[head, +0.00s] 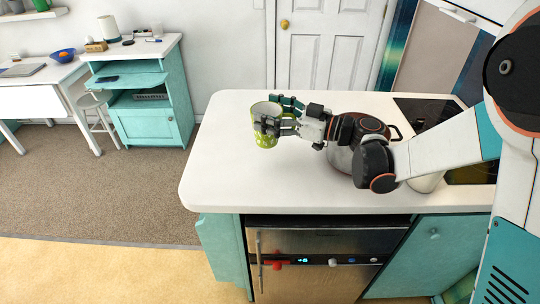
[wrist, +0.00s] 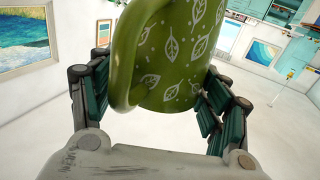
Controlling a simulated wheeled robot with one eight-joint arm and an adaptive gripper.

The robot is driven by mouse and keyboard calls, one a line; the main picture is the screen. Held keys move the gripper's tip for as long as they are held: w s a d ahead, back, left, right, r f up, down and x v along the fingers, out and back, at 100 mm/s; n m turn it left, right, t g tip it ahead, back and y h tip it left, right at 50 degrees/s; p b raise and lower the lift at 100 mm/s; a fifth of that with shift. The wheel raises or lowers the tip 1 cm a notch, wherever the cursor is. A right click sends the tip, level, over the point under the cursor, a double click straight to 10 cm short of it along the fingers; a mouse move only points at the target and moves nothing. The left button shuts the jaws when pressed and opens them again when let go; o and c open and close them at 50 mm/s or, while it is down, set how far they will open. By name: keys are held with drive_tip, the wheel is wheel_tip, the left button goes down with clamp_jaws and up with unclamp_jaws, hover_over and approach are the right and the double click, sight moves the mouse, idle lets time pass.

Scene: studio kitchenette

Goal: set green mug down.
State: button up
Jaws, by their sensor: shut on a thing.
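The green mug (head: 266,136) has a white inside and pale leaf marks. It is between the fingers of my gripper (head: 278,117), over the left part of the white counter (head: 240,185). In the wrist view the mug (wrist: 185,50) fills the upper middle, with its handle toward the left. The teal finger pads of my gripper (wrist: 158,105) press on both its sides. The mug looks roughly upright in the head view. I cannot tell whether its base touches the counter or hangs just above it.
A pot (head: 340,158) stands on the counter behind my wrist, partly hidden by my arm. A dark cooktop (head: 425,108) lies at the right. The counter's front and left parts are bare. An oven (head: 325,265) is below. A teal cabinet (head: 150,100) stands apart at the left.

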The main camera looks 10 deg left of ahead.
wheel_tip(320, 180, down, 12)
drive_tip(key=b, duration=0.3)
drive_tip(key=shift+b, duration=0.35)
drive_tip(key=shift+f, duration=0.15)
drive_tip(key=o, duration=1.7)
drive_tip(key=d, duration=0.4)
drive_tip(key=s+d+p, duration=0.1)
drive_tip(key=d, duration=0.3)
drive_tip(key=s+d+p, duration=0.1)
drive_tip(key=d, duration=0.3)
drive_tip(key=shift+a, duration=0.1)
